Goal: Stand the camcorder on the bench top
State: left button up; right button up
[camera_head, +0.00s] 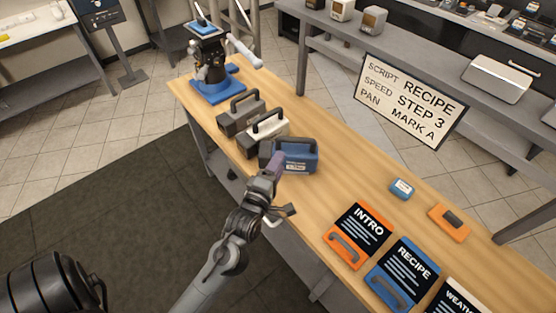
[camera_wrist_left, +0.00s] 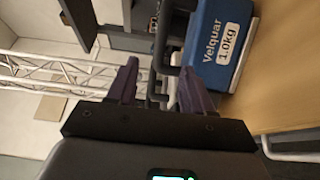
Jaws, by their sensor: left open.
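Three camcorder-like bodies with top handles stand in a row on the wooden bench top (camera_head: 345,180): a grey one (camera_head: 236,121), a white one (camera_head: 274,133) and a blue one (camera_head: 297,158). The blue one is nearest my left gripper (camera_head: 276,166), whose purple fingers overlap its near side. In the left wrist view the blue body (camera_wrist_left: 222,40) reads "Velquar 1.0kg". There my left gripper (camera_wrist_left: 158,80) is open, with the dark handle (camera_wrist_left: 163,45) showing between and beyond its fingers. I cannot tell whether a finger touches it. My right gripper is out of view.
A blue-based stand (camera_head: 218,88) is at the bench's far left end. A recipe sign (camera_head: 412,100) stands behind. The bench middle is clear.

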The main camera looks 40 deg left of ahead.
pick_arm(q)
jog(key=s+d+f+m+g+h, duration=0.1)
jog(key=m, duration=0.1)
jog(key=s+d+f+m+g+h, duration=0.1)
jog(key=d+f+m, duration=0.1)
jog(key=m, duration=0.1)
jog(key=s+d+f+m+g+h, duration=0.1)
jog(key=d+f+m+h, duration=0.1)
jog(key=shift+s+m, duration=0.2)
jog(key=shift+m, duration=0.1)
jog(key=s+d+f+m+g, duration=0.2)
jog(key=s+m+g, duration=0.1)
jog(key=s+m, duration=0.2)
jog(key=s+d+f+m+g+h, duration=0.1)
jog(key=s+d+f+m+g, duration=0.1)
jog(key=s, duration=0.5)
jog(key=s+d+f+m+g+h, duration=0.1)
jog(key=s+d+f+m+g, duration=0.1)
jog(key=s+m+g, duration=0.3)
jog(key=s+f+m, duration=0.1)
jog(key=m, duration=0.3)
jog(key=shift+d+f, duration=0.25)
jog(key=shift+r, duration=0.1)
notch_tip(320, 180, up, 38)
jog(key=p, duration=3.8)
